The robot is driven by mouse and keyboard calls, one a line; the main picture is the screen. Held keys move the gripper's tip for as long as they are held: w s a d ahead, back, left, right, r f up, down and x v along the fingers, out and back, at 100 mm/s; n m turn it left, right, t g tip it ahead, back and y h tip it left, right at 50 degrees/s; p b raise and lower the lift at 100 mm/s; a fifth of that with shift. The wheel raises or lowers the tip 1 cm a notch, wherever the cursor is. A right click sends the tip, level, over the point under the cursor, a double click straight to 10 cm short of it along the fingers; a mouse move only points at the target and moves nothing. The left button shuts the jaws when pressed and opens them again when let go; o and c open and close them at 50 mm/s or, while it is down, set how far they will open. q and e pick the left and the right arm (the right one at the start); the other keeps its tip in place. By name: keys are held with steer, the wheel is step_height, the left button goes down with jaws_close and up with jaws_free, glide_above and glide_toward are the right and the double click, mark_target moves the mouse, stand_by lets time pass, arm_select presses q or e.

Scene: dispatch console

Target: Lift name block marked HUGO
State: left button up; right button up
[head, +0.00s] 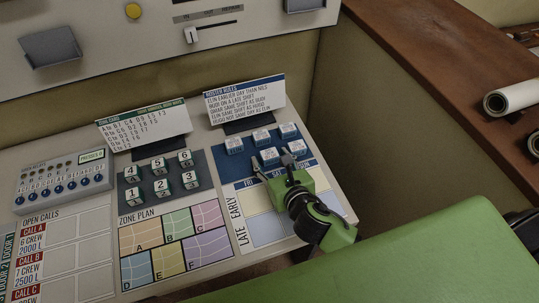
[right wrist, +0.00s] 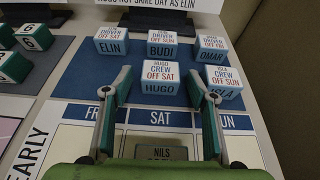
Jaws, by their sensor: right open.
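The HUGO name block (right wrist: 161,80) is a white-topped block with a blue front, in the front row of the blue rack (right wrist: 82,70). In the head view the HUGO block (head: 269,155) stands just beyond my right gripper (head: 273,166). In the right wrist view the fingers of my right gripper (right wrist: 162,86) are open, one on each side of HUGO's near part. I cannot tell whether they touch it. My left gripper is not in view.
ELIN (right wrist: 110,40), BUDI (right wrist: 161,46) and OMAR (right wrist: 212,50) stand behind HUGO. ISLA (right wrist: 222,84) is close on its right. A dark NILS block (right wrist: 160,152) shows between the finger bases. The roster rules card (head: 245,99) stands behind the rack.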

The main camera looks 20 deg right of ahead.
steer(key=c, duration=1.1)
